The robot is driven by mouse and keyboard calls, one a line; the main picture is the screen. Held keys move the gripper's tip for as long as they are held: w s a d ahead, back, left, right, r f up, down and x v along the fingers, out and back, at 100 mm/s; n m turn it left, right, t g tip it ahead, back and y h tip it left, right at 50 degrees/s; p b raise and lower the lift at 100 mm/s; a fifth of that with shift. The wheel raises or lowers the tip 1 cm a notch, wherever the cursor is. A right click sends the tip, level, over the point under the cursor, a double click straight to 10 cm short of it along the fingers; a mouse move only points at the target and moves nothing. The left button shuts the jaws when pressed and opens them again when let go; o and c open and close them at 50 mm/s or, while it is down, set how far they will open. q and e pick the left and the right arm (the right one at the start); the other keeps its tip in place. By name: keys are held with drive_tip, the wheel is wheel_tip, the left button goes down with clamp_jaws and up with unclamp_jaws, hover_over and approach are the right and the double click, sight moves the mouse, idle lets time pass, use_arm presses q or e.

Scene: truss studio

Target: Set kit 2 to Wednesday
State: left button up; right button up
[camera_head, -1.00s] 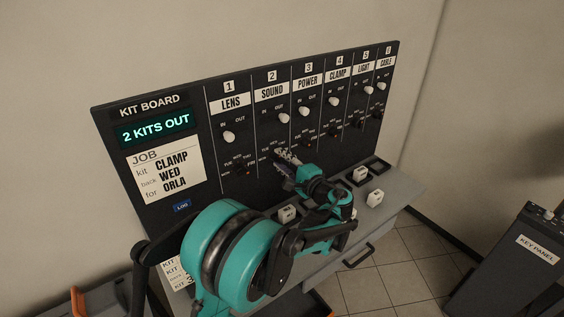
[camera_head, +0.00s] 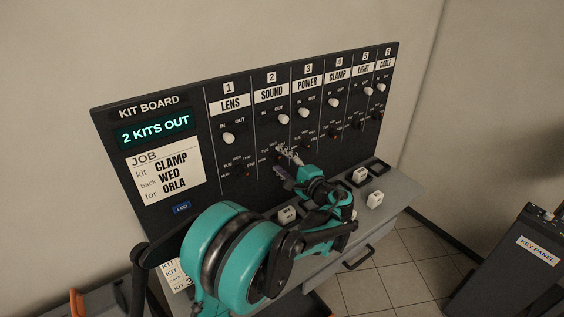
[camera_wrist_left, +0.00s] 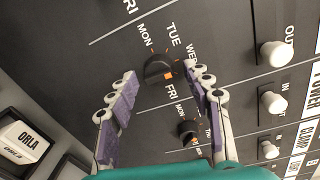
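The kit 2 dial (camera_wrist_left: 157,69) is a dark round knob with an orange mark on its lower right side in the left wrist view. MON, TUE, a partly covered WED and FRI labels surround it. My left gripper (camera_wrist_left: 162,72) is open, its two purple-grey fingers on either side of the dial; contact cannot be told. In the head view my left gripper (camera_head: 288,158) is at the lower part of the kit 2 column and partly hides the dial area. The kit 2 white slider knob (camera_head: 283,119) sits on the OUT side. My right gripper is not in view.
The kit board (camera_head: 150,103) screen reads "2 KITS OUT". A job card (camera_head: 168,170) says CLAMP, WED, ORLA. The kit 3 dial (camera_wrist_left: 188,130) is close to my fingers. Name blocks (camera_head: 375,199) stand on the grey ledge below. A key panel (camera_head: 536,250) stands at the right.

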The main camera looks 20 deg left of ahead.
use_arm(q)
drive_tip(key=v, duration=1.2)
drive_tip(key=s+a+f+n+g+h+b, duration=0.25)
drive_tip(key=s+a+f+h, duration=0.3)
drive_tip(key=s+f, duration=0.4)
drive_tip(key=s+d+f+n+h+b, duration=0.2)
drive_tip(key=s+d+f+n+h, duration=0.1)
drive_tip(key=s, duration=0.4)
drive_tip(key=s+d+f+n+h+b, duration=0.2)
drive_tip(key=s+d+f+n+h, duration=0.1)
drive_tip(key=s+d+f+h, duration=0.2)
drive_tip(key=shift+s+f+t+h+b, duration=0.45)
drive_tip(key=shift+s+h, duration=0.3)
drive_tip(key=shift+s, duration=0.2)
